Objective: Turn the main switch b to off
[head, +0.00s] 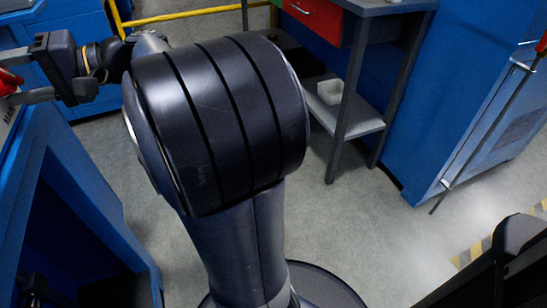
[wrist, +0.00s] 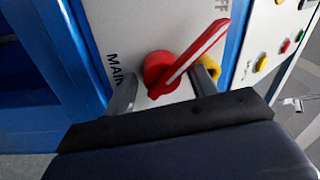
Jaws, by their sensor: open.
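The red main switch (wrist: 185,62) is a round knob with a long handle on a light grey panel (wrist: 135,28). In the wrist view its handle slants to the upper right, its tip close to the partly visible letters "FF". The lettering "MAIN" stands left of the knob. My gripper (wrist: 165,82) is open, with one finger on each side of the knob and the right finger close to the handle's underside. I cannot tell whether either finger touches it. In the head view my gripper (head: 20,77) is at the left edge, by the red switch (head: 8,81).
A yellow part (wrist: 207,80) sits just beside the right finger. Several coloured buttons (wrist: 285,45) are on another panel at the right. A blue cabinet (head: 85,205) stands below the gripper. A grey table (head: 355,70) and a large blue cabinet (head: 455,95) stand beyond open floor.

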